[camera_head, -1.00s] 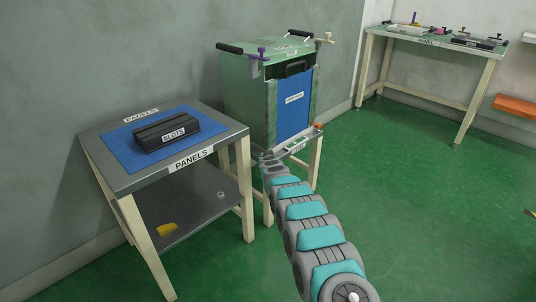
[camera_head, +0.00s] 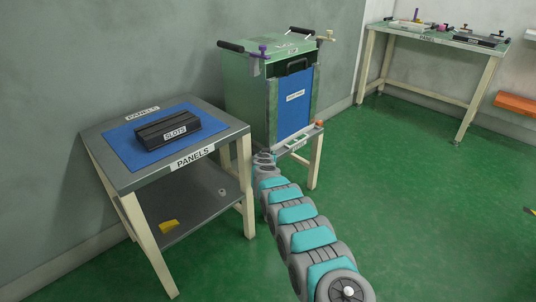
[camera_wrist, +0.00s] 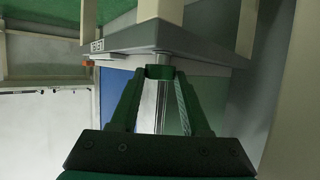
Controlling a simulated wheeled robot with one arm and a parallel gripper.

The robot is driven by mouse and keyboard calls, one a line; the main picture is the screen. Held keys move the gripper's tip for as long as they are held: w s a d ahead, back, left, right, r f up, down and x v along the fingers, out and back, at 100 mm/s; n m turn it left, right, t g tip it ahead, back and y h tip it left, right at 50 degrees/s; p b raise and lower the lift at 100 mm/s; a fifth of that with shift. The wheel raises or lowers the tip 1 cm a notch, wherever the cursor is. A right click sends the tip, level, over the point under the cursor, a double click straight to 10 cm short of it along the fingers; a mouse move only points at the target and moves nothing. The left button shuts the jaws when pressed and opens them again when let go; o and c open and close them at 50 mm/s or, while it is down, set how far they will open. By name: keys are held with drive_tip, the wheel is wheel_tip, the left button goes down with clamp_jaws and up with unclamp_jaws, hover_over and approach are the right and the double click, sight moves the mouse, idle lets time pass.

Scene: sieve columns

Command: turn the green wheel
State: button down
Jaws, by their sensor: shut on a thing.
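In the wrist view, my gripper (camera_wrist: 160,74) has its two dark fingers drawn in at the tips on a small dark green piece. I take this piece for the green wheel (camera_wrist: 160,69); most of it is hidden between the fingertips. A short grey shaft shows just beyond it, beside a grey table edge. In the head view, the far end of my arm reaches between the panels table and the green cabinet (camera_head: 244,85). My gripper and the wheel cannot be made out there.
The panels table (camera_head: 110,172) stands close at left with a black slots block (camera_head: 167,130) on a blue mat. The cabinet has a blue front panel (camera_head: 294,110) and a small orange knob (camera_head: 319,123) at its stand's corner. Another table (camera_head: 437,43) stands at back right.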

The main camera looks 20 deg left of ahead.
drive_tip(key=shift+c, duration=1.9)
unclamp_jaws()
drive_tip(key=b+v, duration=0.4)
drive_tip(key=v, duration=0.3)
drive_tip(key=shift+s, duration=0.3)
drive_tip(key=shift+d+r, duration=0.15)
